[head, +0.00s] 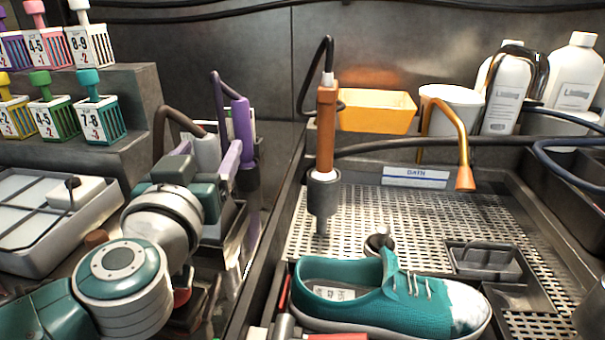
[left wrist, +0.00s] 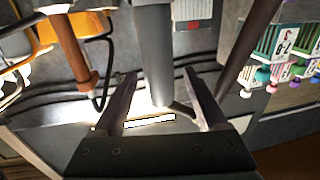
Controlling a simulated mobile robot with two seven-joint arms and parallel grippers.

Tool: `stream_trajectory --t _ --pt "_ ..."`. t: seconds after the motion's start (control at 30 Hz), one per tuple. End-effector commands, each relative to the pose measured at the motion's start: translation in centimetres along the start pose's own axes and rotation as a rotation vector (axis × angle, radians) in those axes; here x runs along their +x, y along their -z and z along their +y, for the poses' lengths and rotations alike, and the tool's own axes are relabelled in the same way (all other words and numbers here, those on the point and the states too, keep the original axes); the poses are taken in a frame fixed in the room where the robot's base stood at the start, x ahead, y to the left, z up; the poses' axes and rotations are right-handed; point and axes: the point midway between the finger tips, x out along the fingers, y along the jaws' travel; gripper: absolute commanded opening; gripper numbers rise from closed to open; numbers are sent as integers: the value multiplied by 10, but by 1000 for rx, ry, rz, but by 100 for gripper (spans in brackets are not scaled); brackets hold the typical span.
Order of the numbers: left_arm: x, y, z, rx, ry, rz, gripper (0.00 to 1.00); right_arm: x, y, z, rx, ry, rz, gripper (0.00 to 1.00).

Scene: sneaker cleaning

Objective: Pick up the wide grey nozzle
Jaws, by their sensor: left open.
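A grey cylindrical tool, which looks like the wide grey nozzle (left wrist: 153,55), stands between the two fingers of my left gripper (left wrist: 160,76) in the left wrist view. The fingers are apart on either side of it; I cannot tell whether either touches it. In the head view my left gripper (head: 222,160) is at the tool rack left of the wash tray, partly hidden by its own wrist. A light grey body (head: 207,150) shows behind it there, mostly covered. My right gripper is in neither view.
A purple tool (head: 241,130) stands close right of my left gripper. A brown-handled tool (head: 325,130) hangs farther right. The teal sneaker (head: 345,290) lies at the front of the perforated wash tray (head: 360,205). Stepped shelves with small brush boxes (head: 50,118) stand at left.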

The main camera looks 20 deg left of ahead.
Motion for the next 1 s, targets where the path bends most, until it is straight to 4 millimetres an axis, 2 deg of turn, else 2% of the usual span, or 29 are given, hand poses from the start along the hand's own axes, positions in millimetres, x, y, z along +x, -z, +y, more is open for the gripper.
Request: stream_trajectory --t 0.2,0.83,0.87,1.0 --pt "0 0 0 0 0 0 73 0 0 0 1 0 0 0" --pt "0 0 0 -1 0 -1 2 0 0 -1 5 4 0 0" --pt "0 0 0 -1 0 -1 0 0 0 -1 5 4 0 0" --pt "0 0 0 -1 0 -1 0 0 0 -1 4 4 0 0"
